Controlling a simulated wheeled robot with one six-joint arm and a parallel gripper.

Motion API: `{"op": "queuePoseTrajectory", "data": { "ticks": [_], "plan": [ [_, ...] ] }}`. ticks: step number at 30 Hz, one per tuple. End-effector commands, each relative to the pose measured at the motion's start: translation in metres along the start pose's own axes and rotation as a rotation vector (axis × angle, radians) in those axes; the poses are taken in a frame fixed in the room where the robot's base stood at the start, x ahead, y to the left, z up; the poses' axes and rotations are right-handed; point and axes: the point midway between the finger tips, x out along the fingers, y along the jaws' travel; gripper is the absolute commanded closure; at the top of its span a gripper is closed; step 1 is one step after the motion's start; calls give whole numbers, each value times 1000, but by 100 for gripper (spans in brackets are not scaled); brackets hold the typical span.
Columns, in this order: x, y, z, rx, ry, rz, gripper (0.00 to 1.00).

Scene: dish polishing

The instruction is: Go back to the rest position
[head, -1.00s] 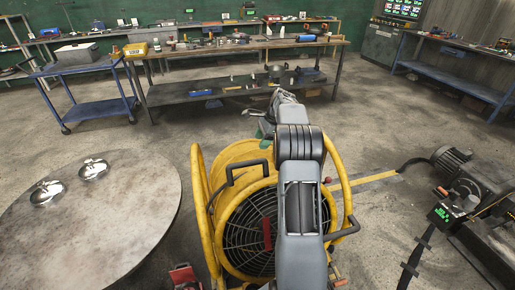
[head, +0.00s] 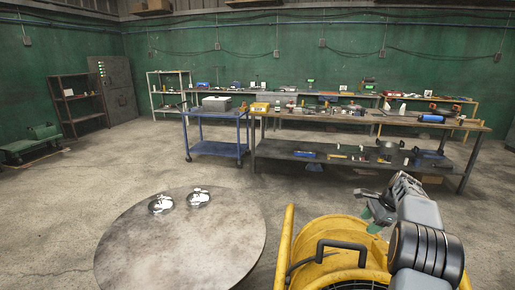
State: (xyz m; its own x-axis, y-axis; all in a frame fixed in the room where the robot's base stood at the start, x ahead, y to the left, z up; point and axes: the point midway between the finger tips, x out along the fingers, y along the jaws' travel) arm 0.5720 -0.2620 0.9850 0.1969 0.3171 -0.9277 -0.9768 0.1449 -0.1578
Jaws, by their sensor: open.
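My gripper (head: 375,212) is at the end of my grey arm, at the right of the head view, in the air just past the yellow fan. Its greenish fingers look apart and I see nothing between them. Two shiny metal dishes, a left one (head: 160,204) and a right one (head: 199,197), lie side by side near the far edge of the round table (head: 180,250). My gripper is well to the right of them.
The yellow-framed fan (head: 335,243) stands at the bottom right, beside my arm. A long workbench (head: 370,119) with tools and a blue cart (head: 216,149) stand behind. Shelves (head: 80,108) are at the far left. The floor left of the round table is clear.

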Motion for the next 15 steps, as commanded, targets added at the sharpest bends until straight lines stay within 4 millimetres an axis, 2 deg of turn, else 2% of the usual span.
{"op": "queuePoseTrajectory", "data": {
  "ticks": [2,5,8,11,15],
  "plan": [
    [26,17,-10,-106,13,47,45],
    [34,43,-3,-290,47,91,45],
    [34,69,23,-500,82,133,45],
    [29,100,59,-733,118,177,45],
    [21,153,114,-1062,168,229,45]
  ]
}}
